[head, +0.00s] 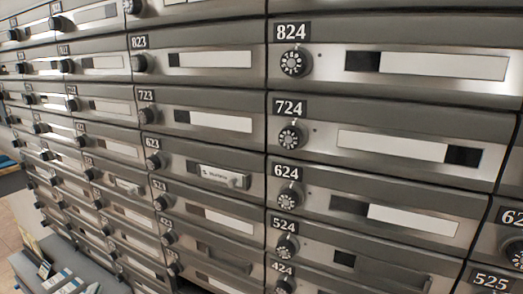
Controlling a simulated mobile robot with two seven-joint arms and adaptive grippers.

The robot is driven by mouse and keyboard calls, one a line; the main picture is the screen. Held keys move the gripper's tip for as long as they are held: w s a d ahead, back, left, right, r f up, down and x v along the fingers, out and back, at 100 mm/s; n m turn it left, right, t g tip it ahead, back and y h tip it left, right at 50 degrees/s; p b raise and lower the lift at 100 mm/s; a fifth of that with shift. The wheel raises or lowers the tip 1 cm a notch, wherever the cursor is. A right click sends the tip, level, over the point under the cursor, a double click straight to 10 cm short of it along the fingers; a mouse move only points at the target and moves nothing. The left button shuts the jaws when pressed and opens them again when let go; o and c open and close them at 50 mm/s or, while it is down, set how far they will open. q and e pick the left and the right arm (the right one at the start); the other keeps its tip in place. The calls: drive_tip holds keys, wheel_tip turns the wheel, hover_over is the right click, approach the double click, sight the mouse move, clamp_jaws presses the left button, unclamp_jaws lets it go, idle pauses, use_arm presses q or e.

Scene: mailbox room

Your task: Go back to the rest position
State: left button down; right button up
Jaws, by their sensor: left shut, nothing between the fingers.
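I see no clear outline of my left gripper in the head view; small dark and pale shapes crowd the lower left corner, and I cannot tell it apart from them. It is shut and holds nothing. My right gripper is not in view. A wall of grey metal mailboxes fills the picture, with box 824 (440,66) at the upper right and box 724 (390,145) below it.
Round black dials, such as the one on box 724 (290,137), stick out from the doors. A small labelled piece (222,177) projects from box 623. A grey surface with several small items (65,282) lies at the lower left. Pale floor shows beside it.

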use_arm(q)
drive_tip(key=s+d+f+n+g, duration=0.1)
drive_tip(key=s+d+f+g, duration=0.4)
drive_tip(key=s, duration=0.3)
drive_tip(key=s+d+f+n+g, duration=0.1)
drive_tip(key=s+d+f+g, duration=0.25)
drive_tip(key=s+f, duration=0.4)
drive_tip(key=w+d+f+n+t+h, duration=0.1)
drive_tip(key=d+f+n+t+h, duration=0.2)
drive_tip(key=d+f+h, duration=0.5)
drive_tip(key=d+f, duration=0.5)
drive_tip(key=d, duration=0.2)
drive_tip(key=shift+w+d+f, duration=0.15)
drive_tip(key=shift+w+f, duration=0.05)
drive_tip(key=shift+w, duration=0.2)
idle(0.6)
